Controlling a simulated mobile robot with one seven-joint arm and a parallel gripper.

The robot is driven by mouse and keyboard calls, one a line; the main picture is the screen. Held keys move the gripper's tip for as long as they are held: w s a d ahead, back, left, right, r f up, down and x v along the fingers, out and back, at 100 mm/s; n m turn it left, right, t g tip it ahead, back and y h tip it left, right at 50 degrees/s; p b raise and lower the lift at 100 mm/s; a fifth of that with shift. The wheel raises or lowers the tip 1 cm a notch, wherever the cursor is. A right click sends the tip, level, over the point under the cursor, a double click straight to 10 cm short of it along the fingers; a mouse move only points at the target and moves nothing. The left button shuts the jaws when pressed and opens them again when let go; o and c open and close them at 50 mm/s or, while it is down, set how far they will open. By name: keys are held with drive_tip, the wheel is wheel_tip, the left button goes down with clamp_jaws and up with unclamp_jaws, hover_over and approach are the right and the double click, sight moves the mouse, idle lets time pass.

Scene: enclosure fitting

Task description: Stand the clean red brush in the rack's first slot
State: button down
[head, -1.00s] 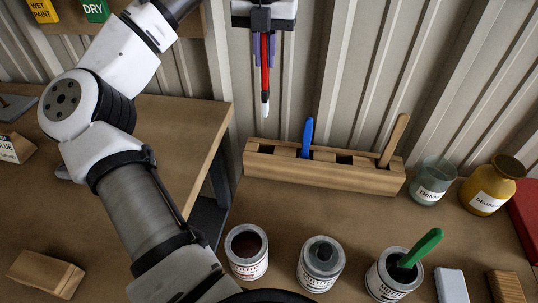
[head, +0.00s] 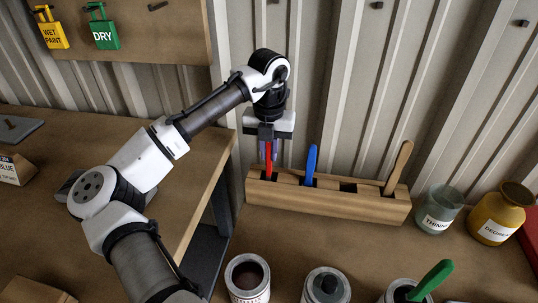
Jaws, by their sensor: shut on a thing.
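The red brush (head: 268,162) hangs upright in my gripper (head: 269,150), which is shut on its handle. The brush's lower end is at the leftmost slot of the wooden rack (head: 330,200). Its bristles do not show now, and I cannot tell how deep it sits in the slot. A blue-handled brush (head: 310,165) stands in the slot to its right. The slot after that (head: 348,187) looks empty. A wooden-handled brush (head: 399,165) leans in the rightmost slot.
Paint tins stand in front of the rack, one with a green-handled brush (head: 431,280). A glass jar (head: 438,210) and a yellow jar (head: 498,215) stand right of the rack. The corrugated wall (head: 340,80) is close behind. A gap separates the two benches at left.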

drive_tip(key=shift+f, duration=1.1)
drive_tip(key=c, duration=1.5)
unclamp_jaws()
drive_tip(key=shift+o, duration=0.2)
wheel_tip(320, 180, up, 12)
drive_tip(key=shift+r, duration=0.15)
